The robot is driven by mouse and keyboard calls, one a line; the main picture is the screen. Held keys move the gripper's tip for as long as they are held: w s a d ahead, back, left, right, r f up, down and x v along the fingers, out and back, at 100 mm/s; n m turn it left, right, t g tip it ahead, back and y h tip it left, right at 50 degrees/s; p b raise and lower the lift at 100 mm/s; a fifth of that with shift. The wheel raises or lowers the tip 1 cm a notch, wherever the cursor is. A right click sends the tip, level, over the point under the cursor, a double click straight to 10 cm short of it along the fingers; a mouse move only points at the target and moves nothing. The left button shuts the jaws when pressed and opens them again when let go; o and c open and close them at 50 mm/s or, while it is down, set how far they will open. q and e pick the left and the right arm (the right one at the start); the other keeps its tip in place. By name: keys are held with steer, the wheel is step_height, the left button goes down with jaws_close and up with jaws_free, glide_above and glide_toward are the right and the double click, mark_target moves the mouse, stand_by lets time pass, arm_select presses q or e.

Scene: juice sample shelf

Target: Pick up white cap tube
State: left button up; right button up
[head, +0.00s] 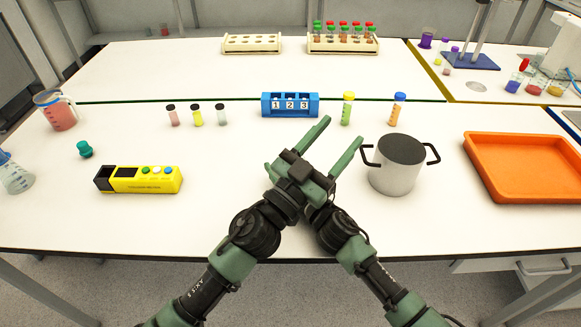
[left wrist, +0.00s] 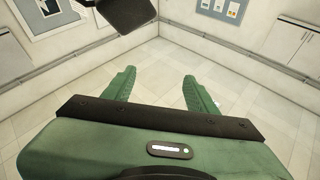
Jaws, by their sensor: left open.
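No tube with a clearly white cap can be made out. Three small vials stand upright left of centre: a reddish vial (head: 173,118), a yellow vial (head: 197,118) and a pale vial (head: 222,117); their caps look dark. A yellow-capped tube (head: 347,110) and a blue-capped tube (head: 397,110) stand right of the blue 1-2-3 holder (head: 290,105). My left gripper (head: 345,128) is open and empty over the table's middle; its spread fingers also show in the left wrist view (left wrist: 160,92). My right arm comes in beside it, but its gripper cannot be made out.
A grey pot (head: 397,170) and an orange tray (head: 530,168) are at right. A yellow box (head: 140,180), a teal-capped item (head: 84,149) and a beaker (head: 56,112) are at left. Behind stand two racks (head: 251,43) (head: 343,46). The table between box and vials is clear.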

arm_select(q)
steer(key=s+a+f+n+t+y, duration=0.2)
steer(key=a+f+n+y, duration=0.65)
steer(key=a+y, duration=0.2)
steer(key=shift+m+g+y, duration=0.25)
steer(key=shift+g+y, duration=0.05)
steer(key=shift+y, duration=0.05)
steer(key=x, duration=0.4)
steer(key=f+x, duration=0.1)
steer(key=x, duration=0.3)
steer(key=f+x, duration=0.1)
steer(key=x, duration=0.3)
steer(key=shift+w+f, duration=0.25)
steer(key=shift+w, duration=0.05)
steer(key=shift+s, duration=0.1)
jaws_close()
